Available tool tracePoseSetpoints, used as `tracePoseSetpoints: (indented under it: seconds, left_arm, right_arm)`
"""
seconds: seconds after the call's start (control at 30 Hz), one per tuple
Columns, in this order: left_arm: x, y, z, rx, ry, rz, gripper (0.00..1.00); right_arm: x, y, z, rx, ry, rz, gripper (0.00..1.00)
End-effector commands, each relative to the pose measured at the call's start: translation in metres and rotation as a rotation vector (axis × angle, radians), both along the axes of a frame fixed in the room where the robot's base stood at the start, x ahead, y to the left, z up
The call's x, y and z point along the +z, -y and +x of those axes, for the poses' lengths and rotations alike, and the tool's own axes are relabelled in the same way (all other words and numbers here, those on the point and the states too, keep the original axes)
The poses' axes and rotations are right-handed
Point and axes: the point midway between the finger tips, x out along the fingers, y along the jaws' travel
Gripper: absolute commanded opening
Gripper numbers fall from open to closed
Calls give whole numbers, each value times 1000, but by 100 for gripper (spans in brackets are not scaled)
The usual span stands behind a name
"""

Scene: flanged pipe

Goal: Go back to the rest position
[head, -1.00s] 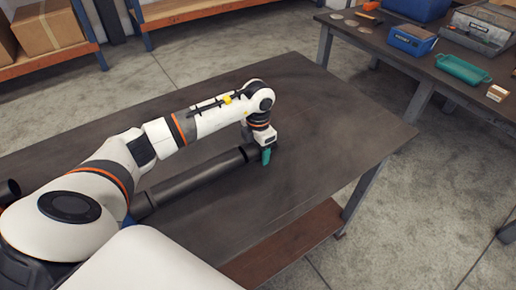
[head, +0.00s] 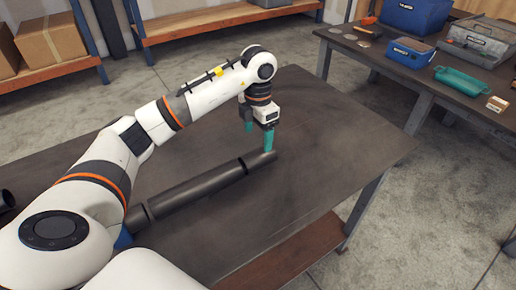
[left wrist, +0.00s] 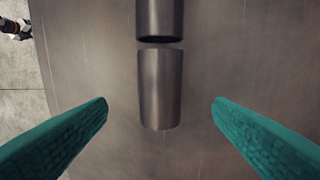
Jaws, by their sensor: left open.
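A long dark grey pipe (head: 195,192) lies on the table. A short pipe piece (head: 260,162) lies in line with its far end. In the left wrist view a narrow dark gap shows between the long pipe (left wrist: 160,18) and the short piece (left wrist: 160,90). My left gripper (head: 258,138), with teal fingers, is open and empty above the short piece. In the left wrist view its fingers stand wide apart on either side, clear of the piece. The near end of the long pipe is partly hidden by my left arm. My right gripper is not in view.
The dark table (head: 330,140) is clear right of the pipe. Another dark tube end (head: 6,200) shows at the left edge. Shelves stand behind.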

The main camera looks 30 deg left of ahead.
Motion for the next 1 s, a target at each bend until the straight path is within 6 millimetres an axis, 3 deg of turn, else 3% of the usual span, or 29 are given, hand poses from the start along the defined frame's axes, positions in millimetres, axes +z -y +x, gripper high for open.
tracePoseSetpoints:
  seconds: [0.2,0.73,1.0]
  left_arm:
    - [14,0,0,1,0,0,75]
    - [16,0,0,1,0,-1,75]
    - [61,0,0,1,0,-1,75]
  right_arm:
    - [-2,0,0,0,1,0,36]
    - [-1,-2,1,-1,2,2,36]
    - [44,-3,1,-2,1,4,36]
